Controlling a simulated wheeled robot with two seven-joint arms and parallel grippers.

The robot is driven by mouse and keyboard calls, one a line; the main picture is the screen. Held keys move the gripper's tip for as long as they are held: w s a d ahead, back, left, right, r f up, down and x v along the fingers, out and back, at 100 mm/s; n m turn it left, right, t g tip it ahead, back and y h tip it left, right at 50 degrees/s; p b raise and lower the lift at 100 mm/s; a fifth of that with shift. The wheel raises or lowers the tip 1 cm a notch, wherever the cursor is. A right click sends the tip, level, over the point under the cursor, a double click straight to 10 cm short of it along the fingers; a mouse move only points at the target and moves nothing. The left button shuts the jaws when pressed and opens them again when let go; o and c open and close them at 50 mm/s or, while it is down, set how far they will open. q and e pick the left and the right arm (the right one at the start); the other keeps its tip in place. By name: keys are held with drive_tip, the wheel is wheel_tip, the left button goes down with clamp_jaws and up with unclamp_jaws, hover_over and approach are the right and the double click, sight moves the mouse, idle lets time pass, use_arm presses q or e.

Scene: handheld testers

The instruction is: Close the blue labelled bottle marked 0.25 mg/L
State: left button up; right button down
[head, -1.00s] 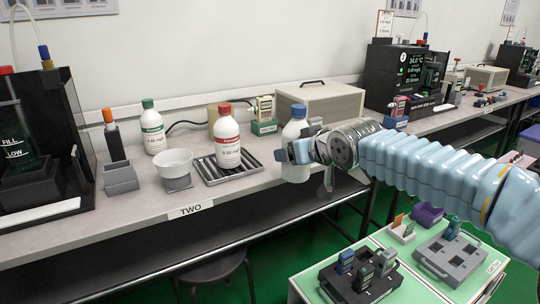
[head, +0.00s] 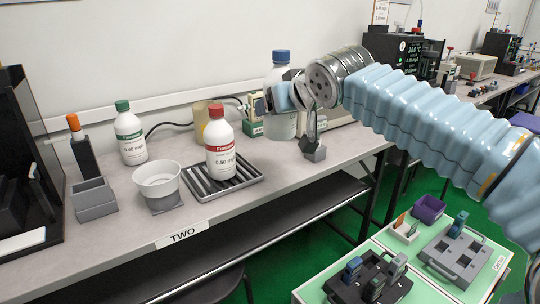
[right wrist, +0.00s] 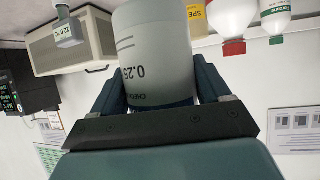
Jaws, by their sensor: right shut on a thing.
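The bottle with the blue cap (head: 281,56) and a pale translucent body (head: 282,126) is upright in the head view, held above the bench. My right gripper (head: 290,97) is shut on its upper body, just below the cap. In the right wrist view the bottle (right wrist: 152,50) appears upside down, with "0.25" printed on its side, between the two dark fingers of my right gripper (right wrist: 158,95). My left gripper is out of view.
A green-capped bottle (head: 130,138), a white bowl (head: 157,181) and a grey holder (head: 94,200) stand to the left. A small grey tester block (head: 315,153) is below my gripper. The bench front is clear.

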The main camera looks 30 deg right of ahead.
drive_tip(key=w+d+f+p, duration=0.1)
drive_tip(key=w+d+f, duration=0.4)
drive_tip(key=w+f, duration=0.4)
drive_tip(key=w, duration=0.3)
drive_tip(key=shift+p, duration=0.4)
drive_tip(key=shift+w, duration=0.1)
drive_tip(key=shift+w+d+f, duration=0.1)
drive_tip(key=shift+w+f, duration=0.05)
drive_tip(key=shift+f, duration=0.85)
drive_tip(key=shift+w+d+f, duration=0.1)
drive_tip(key=shift+w+f, duration=0.05)
drive_tip(key=shift+f, duration=0.8)
drive_tip(key=shift+f+b, duration=0.15)
drive_tip(key=shift+b, duration=0.25)
drive_tip(key=shift+f, duration=0.1)
unclamp_jaws()
